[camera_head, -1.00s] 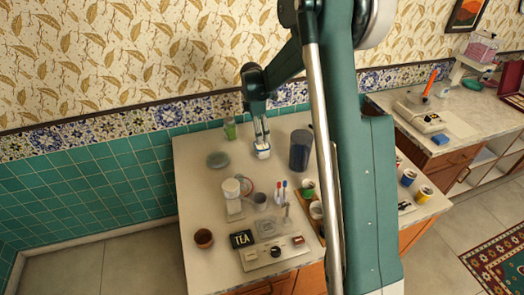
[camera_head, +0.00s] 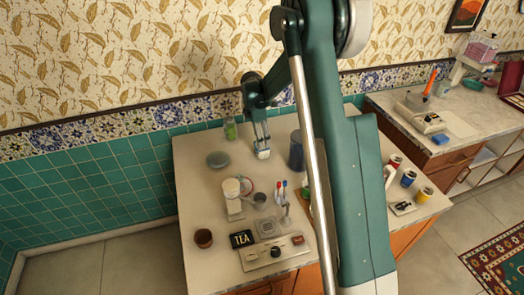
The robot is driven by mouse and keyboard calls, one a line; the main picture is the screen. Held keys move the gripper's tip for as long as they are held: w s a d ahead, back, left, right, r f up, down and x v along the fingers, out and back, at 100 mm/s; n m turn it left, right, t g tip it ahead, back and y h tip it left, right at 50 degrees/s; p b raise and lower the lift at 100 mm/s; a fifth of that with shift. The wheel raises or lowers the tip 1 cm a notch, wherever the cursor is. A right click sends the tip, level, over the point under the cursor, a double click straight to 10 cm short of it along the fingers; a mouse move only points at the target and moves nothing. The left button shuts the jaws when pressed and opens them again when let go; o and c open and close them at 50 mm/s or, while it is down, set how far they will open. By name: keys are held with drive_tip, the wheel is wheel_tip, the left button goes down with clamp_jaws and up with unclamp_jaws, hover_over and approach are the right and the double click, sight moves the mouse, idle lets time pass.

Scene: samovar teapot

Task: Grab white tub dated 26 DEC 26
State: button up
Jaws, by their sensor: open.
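My gripper (camera_head: 262,145) points down over the back of the counter, with its fingers open. A small white tub (camera_head: 263,154) is at its fingertips. I cannot tell whether the fingers touch it, and no date is legible on it. Another white tub-like container (camera_head: 231,187) stands nearer the front left, on or by a pale stand. Its label cannot be read either.
A dark blue container (camera_head: 296,150) stands just right of my gripper, partly behind my arm. A green jar (camera_head: 230,128) and a grey-green dish (camera_head: 218,159) are to the left. A black TEA box (camera_head: 242,239) and brown pot (camera_head: 204,238) stand in front.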

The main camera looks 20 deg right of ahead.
sight(263, 154)
drive_tip(key=shift+f, duration=0.25)
drive_tip(key=shift+d+f, duration=0.2)
drive_tip(key=shift+f, duration=1.1)
drive_tip(key=shift+d+f, duration=0.2)
drive_tip(key=shift+f, duration=1.1)
drive_tip(key=c, duration=1)
